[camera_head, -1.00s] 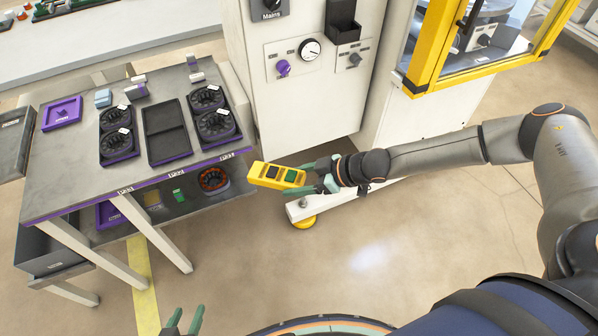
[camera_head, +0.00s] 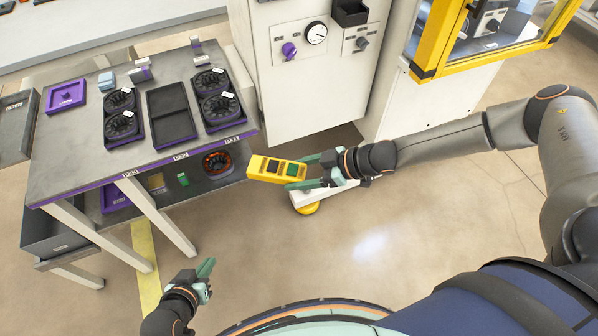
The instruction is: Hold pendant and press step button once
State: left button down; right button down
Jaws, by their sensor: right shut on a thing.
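The yellow pendant (camera_head: 262,170) has a dark button and a green button (camera_head: 292,169) on its upper face. My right gripper (camera_head: 305,172) is shut on the pendant's right end and holds it in the air, beside the table's right front corner. Which button is the step button cannot be read at this size. My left gripper (camera_head: 205,274) is at the bottom left, below and left of the pendant and well apart from it. Its fingers point up and look close together, but whether there is a gap between them cannot be made out.
A grey table (camera_head: 84,150) with purple trim, black trays and dark round stators stands at the left, with a shelf below. A white cabinet (camera_head: 310,95) with dials and a yellow-framed enclosure (camera_head: 428,55) stand behind. The floor in front is clear.

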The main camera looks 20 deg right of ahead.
pick_arm(q)
jog(key=w+d+r+m+g+h, duration=0.2)
jog(key=w+d+r+m, duration=0.15)
jog(key=w+d, duration=0.55)
jog(key=w+d+r+m+g, duration=0.1)
jog(key=w+d+r+m, duration=0.1)
jog(key=r, duration=0.2)
jog(key=w+d+r+m+g, duration=0.2)
jog(key=w+d+r, duration=0.1)
jog(key=r, duration=0.1)
jog(key=w+d+r+m+g, duration=0.1)
jog(key=w+d+r+m, duration=0.1)
jog(key=r, duration=0.3)
jog(key=shift+w+d, duration=0.25)
jog(key=shift+d, duration=0.25)
jog(key=s+d+r+m+g+y, duration=0.1)
jog(key=s+d+r+m+g, duration=0.1)
jog(key=s+d+r+m, duration=0.4)
jog(key=shift+n+y, duration=0.3)
jog(key=shift+n, duration=0.25)
jog(key=shift+w+a+x, duration=0.1)
jog(key=shift+a+x, duration=0.05)
jog(key=shift+x, duration=1.05)
jog(key=shift+w+a+x, duration=0.1)
jog(key=shift+a+x, duration=0.05)
jog(key=shift+x, duration=1.1)
jog(key=shift+w+a+x, duration=0.1)
jog(key=shift+a+x, duration=0.05)
jog(key=shift+x, duration=1.05)
